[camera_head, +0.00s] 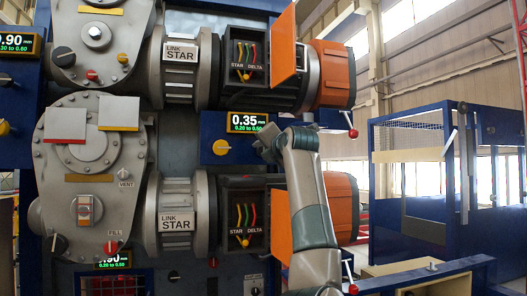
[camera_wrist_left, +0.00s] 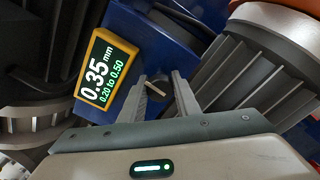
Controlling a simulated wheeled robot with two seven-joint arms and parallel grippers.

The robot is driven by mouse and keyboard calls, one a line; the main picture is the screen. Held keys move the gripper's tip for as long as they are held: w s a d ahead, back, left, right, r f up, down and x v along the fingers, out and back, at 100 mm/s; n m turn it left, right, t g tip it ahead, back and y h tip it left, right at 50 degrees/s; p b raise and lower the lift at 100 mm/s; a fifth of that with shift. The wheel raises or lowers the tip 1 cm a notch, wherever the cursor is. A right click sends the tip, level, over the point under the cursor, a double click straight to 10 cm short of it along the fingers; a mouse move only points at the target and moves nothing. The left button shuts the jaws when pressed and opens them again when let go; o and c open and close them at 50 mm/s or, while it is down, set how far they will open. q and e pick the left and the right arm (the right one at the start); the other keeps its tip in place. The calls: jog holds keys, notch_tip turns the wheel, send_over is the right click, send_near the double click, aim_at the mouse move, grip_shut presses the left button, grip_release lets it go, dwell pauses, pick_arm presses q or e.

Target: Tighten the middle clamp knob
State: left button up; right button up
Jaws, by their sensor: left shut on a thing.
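The middle clamp knob (camera_wrist_left: 156,89) shows in the left wrist view as a small greyish bar at the blue panel, between my fingertips. My left gripper (camera_wrist_left: 161,93) is shut on it. In the head view my left gripper (camera_head: 264,146) is at the blue panel, just right of and below the lit display (camera_head: 247,123), and hides the knob. The display reads 0.35 mm with 0.20 to 0.50 under it, in green and white; it also shows left of the fingers in the left wrist view (camera_wrist_left: 107,74). My right gripper is in neither view.
Ribbed grey housings (camera_head: 176,205) stand above and below the panel. Open orange covers (camera_head: 283,45) stick out near my arm. A blue cage (camera_head: 408,140) stands at the right.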

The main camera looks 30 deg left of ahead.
pick_arm(q)
jog(key=m+b, duration=0.2)
jog(key=b, duration=0.1)
jog(key=shift+f, duration=0.2)
jog(key=m+b, duration=1)
jog(key=shift+f+t, duration=0.1)
jog(key=shift+t, duration=0.2)
jog(key=shift+m+b, duration=1.2)
jog(key=shift+m, duration=0.8)
jog(key=o, duration=1)
jog(key=shift+o, duration=0.2)
jog(key=shift+d, duration=0.1)
